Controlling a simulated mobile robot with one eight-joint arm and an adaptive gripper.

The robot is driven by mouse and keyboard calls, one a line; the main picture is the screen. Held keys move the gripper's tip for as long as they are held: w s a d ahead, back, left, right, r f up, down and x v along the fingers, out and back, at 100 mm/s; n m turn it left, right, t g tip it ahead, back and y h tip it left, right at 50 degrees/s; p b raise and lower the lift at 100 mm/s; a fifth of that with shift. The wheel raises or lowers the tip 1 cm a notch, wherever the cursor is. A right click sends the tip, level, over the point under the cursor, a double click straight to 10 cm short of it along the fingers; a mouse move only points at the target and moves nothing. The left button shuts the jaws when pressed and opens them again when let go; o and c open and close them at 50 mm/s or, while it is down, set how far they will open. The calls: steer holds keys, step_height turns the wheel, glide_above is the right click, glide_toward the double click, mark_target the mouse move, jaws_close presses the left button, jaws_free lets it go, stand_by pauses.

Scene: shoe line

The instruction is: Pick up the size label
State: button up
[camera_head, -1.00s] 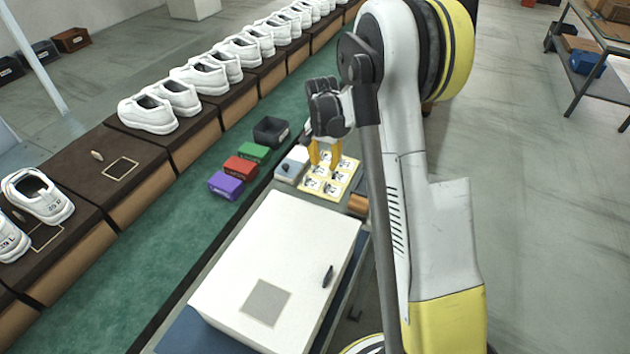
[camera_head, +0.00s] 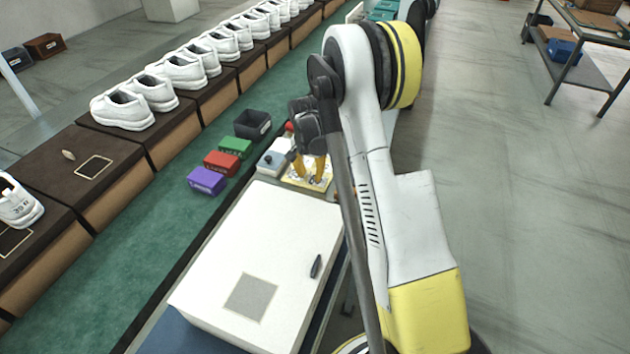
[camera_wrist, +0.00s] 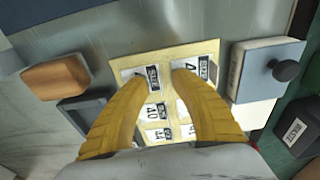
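The size labels are small white stickers with black print on a cream sheet (camera_head: 292,180), which also shows in the wrist view (camera_wrist: 190,50). In the wrist view they sit in two columns, with a top left label (camera_wrist: 153,76), a top right label (camera_wrist: 205,68) and a label reading 40 (camera_wrist: 153,112). My gripper (camera_wrist: 161,80) has its two yellow fingers apart, with the tips over the top row and nothing between them. The fingers partly hide several labels. In the head view my gripper (camera_head: 311,178) is low over the sheet; contact cannot be told.
A grey-white box with a dark knob (camera_wrist: 265,70) stands right of the sheet; a brown block (camera_wrist: 55,78) and dark tray (camera_wrist: 82,112) lie left. A large white case (camera_head: 260,245) is in front. Purple (camera_head: 207,181), red and green boxes line the green belt beside white shoes.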

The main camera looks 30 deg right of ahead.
mark_target(310, 178)
jaws_close()
step_height(310, 178, up, 10)
steer(key=p, duration=0.4)
stand_by(0.5)
